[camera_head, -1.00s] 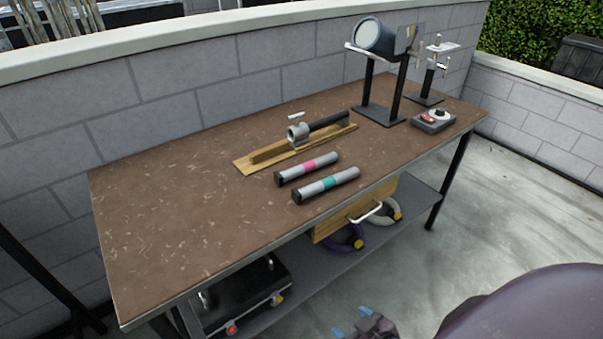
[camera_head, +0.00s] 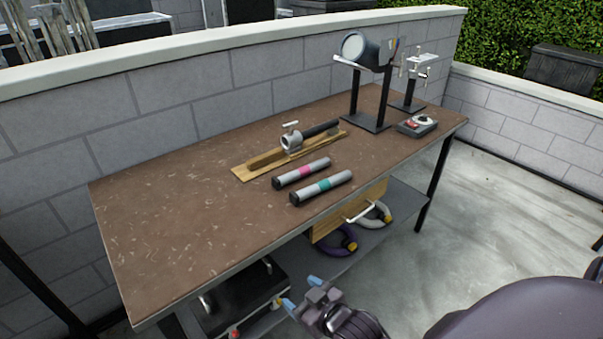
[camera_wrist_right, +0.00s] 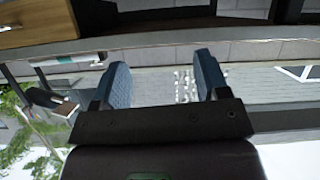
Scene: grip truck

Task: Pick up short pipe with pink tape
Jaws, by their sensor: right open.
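The short pipe with pink tape (camera_head: 301,173) lies on the brown table (camera_head: 165,222), grey with a dark end cap and a pink band. A similar pipe with teal tape (camera_head: 321,188) lies parallel, just in front of it. My right gripper (camera_head: 300,294) is low in front of the table, below the tabletop's front edge and apart from both pipes. In the right wrist view its two blue fingers (camera_wrist_right: 160,85) are spread with nothing between them. My left gripper is not in view.
Behind the pipes is a wooden base with a clamp (camera_head: 290,142) and dark tube. A stand with a cylinder (camera_head: 358,48) and a small device (camera_head: 418,125) are at the right. The table's left half is clear.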

